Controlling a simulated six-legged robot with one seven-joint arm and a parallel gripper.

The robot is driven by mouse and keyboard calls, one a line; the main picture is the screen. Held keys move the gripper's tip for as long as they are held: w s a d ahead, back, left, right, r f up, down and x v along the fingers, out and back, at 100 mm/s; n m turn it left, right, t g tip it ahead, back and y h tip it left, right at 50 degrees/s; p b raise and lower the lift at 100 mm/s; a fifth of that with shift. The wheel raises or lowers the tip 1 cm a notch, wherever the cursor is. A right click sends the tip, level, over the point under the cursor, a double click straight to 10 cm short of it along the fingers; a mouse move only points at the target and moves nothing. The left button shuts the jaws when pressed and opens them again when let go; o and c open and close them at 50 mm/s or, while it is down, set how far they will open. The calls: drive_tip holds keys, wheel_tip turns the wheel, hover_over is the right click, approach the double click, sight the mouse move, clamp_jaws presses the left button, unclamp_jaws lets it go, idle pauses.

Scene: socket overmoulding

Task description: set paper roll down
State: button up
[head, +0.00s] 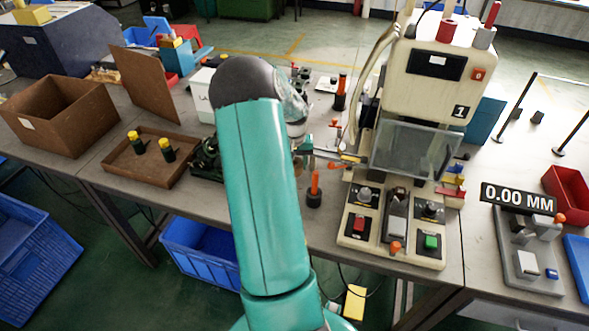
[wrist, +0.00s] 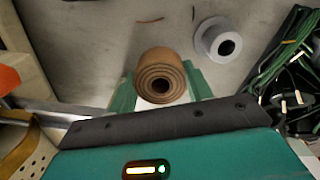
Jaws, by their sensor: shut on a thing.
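The paper roll (wrist: 160,70) is a brown, spirally wound roll with a dark hole in its end. It shows in the middle of the wrist view. My gripper (wrist: 160,88) is shut on it, with one green finger at each side of the roll. The grey tabletop (wrist: 90,40) lies behind it in that view; I cannot tell whether the roll touches it. In the head view my own arm hides the gripper, and I cannot make out the roll there.
A grey tape roll (wrist: 217,42) lies right of the paper roll, near dark green cables (wrist: 300,85). A cream moulding machine (head: 400,190) stands right of my arm. A brown tray (head: 128,172) with two yellow-capped bottles and a cardboard box (head: 62,118) stand left. Bare tabletop lies beyond the roll.

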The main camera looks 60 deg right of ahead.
drive_tip(key=shift+f, duration=1.2)
drive_tip(key=shift+f, duration=0.15)
drive_tip(key=o, duration=1)
wheel_tip(320, 180, up, 12)
drive_tip(key=shift+a+r, duration=0.1)
drive_tip(key=shift+r, duration=0.05)
